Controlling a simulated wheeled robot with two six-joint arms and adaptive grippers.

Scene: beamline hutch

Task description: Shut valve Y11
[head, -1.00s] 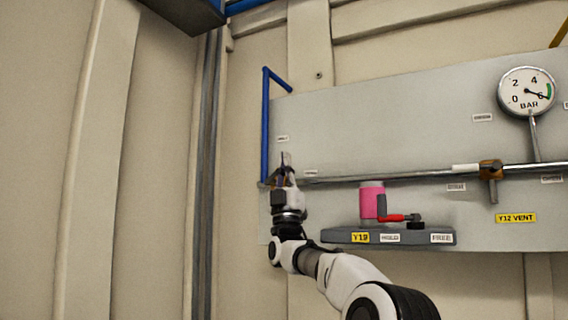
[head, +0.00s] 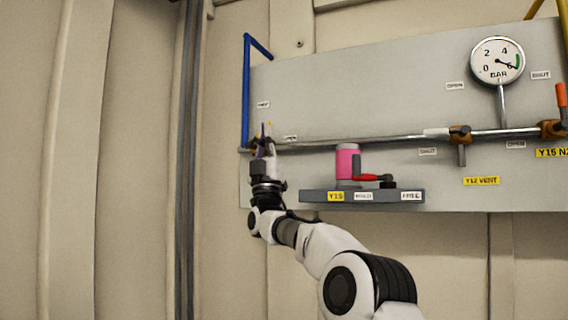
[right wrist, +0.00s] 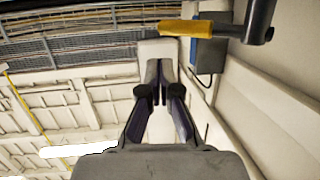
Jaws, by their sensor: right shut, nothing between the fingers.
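No tag reading Y11 can be read in the head view. At the left end of the pipe (head: 350,143), my right gripper (head: 265,137) covers whatever fitting is there. The right wrist view shows a yellow handle (right wrist: 186,28) joined to a dark grey cylindrical part, just beyond the fingertips. My right gripper (right wrist: 160,72) is shut and empty, and appears apart from the handle. Two small white labels, one above (head: 263,104) and one right (head: 291,138) of the gripper, are too small to read surely. My left gripper is out of view.
A blue pipe (head: 246,95) rises at the panel's (head: 350,95) left edge. Right of my gripper are a pink cylinder (head: 347,161) with a red lever (head: 366,178) on a grey shelf, the Y12 VENT valve (head: 460,135) and a gauge (head: 497,62).

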